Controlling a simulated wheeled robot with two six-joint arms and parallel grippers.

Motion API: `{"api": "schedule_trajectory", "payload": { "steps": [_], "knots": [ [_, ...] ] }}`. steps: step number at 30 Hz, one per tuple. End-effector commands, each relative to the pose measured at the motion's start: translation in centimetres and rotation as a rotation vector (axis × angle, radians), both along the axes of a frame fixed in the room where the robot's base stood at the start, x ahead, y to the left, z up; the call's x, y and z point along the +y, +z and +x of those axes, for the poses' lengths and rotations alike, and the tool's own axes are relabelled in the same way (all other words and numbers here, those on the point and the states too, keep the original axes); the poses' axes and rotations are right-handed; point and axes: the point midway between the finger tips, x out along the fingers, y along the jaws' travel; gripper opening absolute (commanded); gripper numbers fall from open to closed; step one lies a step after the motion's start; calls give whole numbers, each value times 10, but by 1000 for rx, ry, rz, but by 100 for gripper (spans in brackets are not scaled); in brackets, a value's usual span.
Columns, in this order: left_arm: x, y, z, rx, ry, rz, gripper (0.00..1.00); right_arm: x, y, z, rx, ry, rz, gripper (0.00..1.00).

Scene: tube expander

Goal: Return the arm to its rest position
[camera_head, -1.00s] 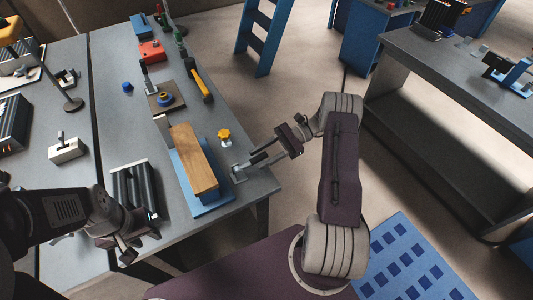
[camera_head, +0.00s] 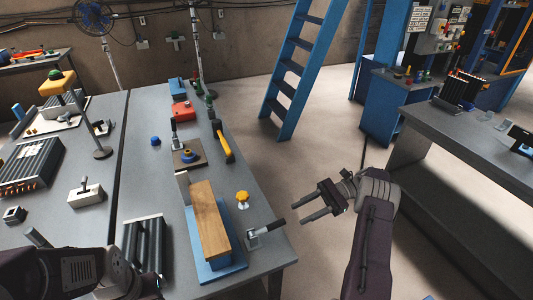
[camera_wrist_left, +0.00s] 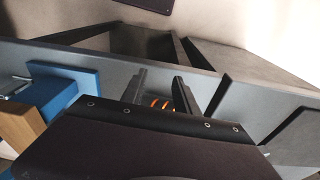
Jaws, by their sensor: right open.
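My right gripper (camera_head: 318,204) is open and empty. Its two fingers point left, in the air beyond the right edge of the table. A small metal clamp with a black handle (camera_head: 267,232) sits on the near right table corner, apart from that gripper. My left arm comes in at the bottom left of the head view. Its gripper is mostly cut off there. In the left wrist view, the left gripper (camera_wrist_left: 160,90) has its two dark fingers apart. Orange bands show between them, and I cannot tell what they belong to.
A wooden block (camera_head: 210,220) lies on a blue base (camera_head: 222,269). A dark finned unit (camera_head: 146,247) stands close to my left arm. A yellow knob (camera_head: 242,199) is near the table's right edge. Open floor lies between this table and the grey bench (camera_head: 450,130) at right.

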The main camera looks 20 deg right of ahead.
Motion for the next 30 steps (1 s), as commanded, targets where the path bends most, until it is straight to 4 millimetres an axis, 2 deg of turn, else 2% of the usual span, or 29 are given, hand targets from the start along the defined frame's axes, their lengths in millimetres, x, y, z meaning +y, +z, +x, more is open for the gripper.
{"api": "schedule_trajectory", "payload": {
  "steps": [2,4,5,8,9,10,12,14,16,18,20,21,24,27,29,30],
  "knots": [
    [0,0,0,0,0,0,36,2,0,1,0,6,0,41],
    [0,1,0,0,0,0,36,14,8,6,-16,43,-12,41],
    [0,2,0,0,0,0,36,21,18,11,-37,67,-29,41],
    [0,4,0,0,0,0,36,58,67,22,-117,177,-88,41],
    [0,5,0,0,0,0,36,81,89,17,-130,239,-106,41],
    [0,5,0,0,0,0,36,97,102,10,-133,283,-130,41],
    [0,6,0,0,0,0,36,133,120,-8,-148,367,-212,41],
    [0,7,0,0,0,0,36,158,125,-29,-180,435,-309,41],
    [0,9,0,0,0,0,36,178,120,-61,-241,519,-446,41],
    [0,10,0,0,0,0,36,184,104,-95,-329,608,-592,41],
    [0,10,0,0,0,0,36,178,86,-122,-424,688,-715,41],
    [0,11,0,0,0,0,36,170,72,-137,-494,743,-791,41],
    [0,11,0,0,0,0,36,141,37,-162,-668,876,-950,41],
    [0,11,0,0,0,0,36,115,7,-171,-802,984,-1042,41],
    [0,11,0,0,0,0,36,109,0,-163,-881,1021,-1079,41],
    [0,11,0,0,0,0,36,107,0,-152,-932,1026,-1103,41]
  ]
}}
